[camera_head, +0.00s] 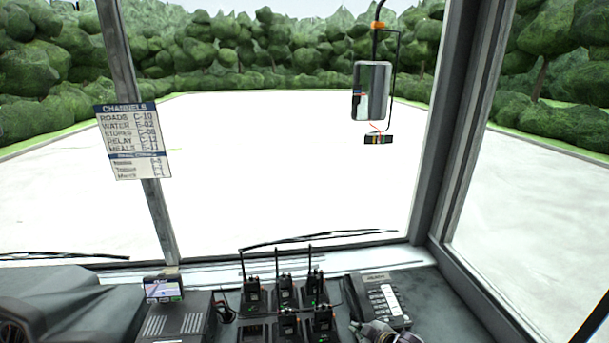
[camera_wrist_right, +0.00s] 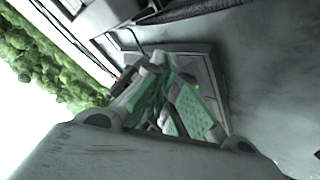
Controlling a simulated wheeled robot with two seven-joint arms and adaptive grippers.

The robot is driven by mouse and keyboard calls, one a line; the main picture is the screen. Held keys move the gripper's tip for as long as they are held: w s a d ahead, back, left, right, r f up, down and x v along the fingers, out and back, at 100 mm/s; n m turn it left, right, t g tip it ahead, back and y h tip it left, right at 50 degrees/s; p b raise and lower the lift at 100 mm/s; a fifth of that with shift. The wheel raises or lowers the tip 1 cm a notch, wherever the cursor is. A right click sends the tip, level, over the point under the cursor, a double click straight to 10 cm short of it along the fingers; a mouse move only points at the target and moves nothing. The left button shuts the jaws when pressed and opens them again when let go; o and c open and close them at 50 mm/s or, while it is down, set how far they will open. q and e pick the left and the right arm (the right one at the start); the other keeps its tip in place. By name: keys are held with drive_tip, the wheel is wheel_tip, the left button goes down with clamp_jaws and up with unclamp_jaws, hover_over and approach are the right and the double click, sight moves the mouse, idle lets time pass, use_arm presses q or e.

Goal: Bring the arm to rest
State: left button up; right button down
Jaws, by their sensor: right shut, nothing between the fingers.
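My right gripper (camera_head: 378,331) shows only in part at the bottom edge of the head view, just in front of the desk phone (camera_head: 379,297). In the right wrist view the fingers of my right gripper (camera_wrist_right: 172,88) with their green pads are together and hold nothing. The phone (camera_wrist_right: 212,72) is behind the fingers there and partly hidden by them. I cannot tell whether the fingers touch it. My left gripper is in neither view.
Several handheld radios (camera_head: 285,295) stand in a charger left of the phone. A grey box with a small screen (camera_head: 163,289) is further left. A channels card (camera_head: 134,141) hangs on the window post, and a mirror (camera_head: 371,91) is outside. Bare dash (camera_head: 432,300) lies right of the phone.

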drive_tip(key=s+a+r+m+g, duration=0.1)
drive_tip(key=s+a+r+m, duration=0.25)
drive_tip(key=s, duration=0.45)
drive_tip(key=s+d+r+m+g+h, duration=0.1)
drive_tip(key=s+d+m+g+h, duration=0.15)
drive_tip(key=s+d, duration=0.4)
drive_tip(key=s+d+m+g+h, duration=0.1)
drive_tip(key=s+d+m+g, duration=0.2)
drive_tip(key=s, duration=0.6)
wheel_tip(320, 180, down, 35)
drive_tip(key=s+b, duration=0.2)
drive_tip(key=s, duration=0.1)
drive_tip(key=s+d+f+b, duration=0.1)
drive_tip(key=s+d+f, duration=0.1)
drive_tip(key=s+f, duration=0.9)
drive_tip(key=s+d+f+g+b, duration=0.1)
drive_tip(key=s+f, duration=0.9)
drive_tip(key=s, duration=0.1)
drive_tip(key=shift+d+f, duration=0.35)
drive_tip(key=shift+d, duration=0.05)
idle(0.9)
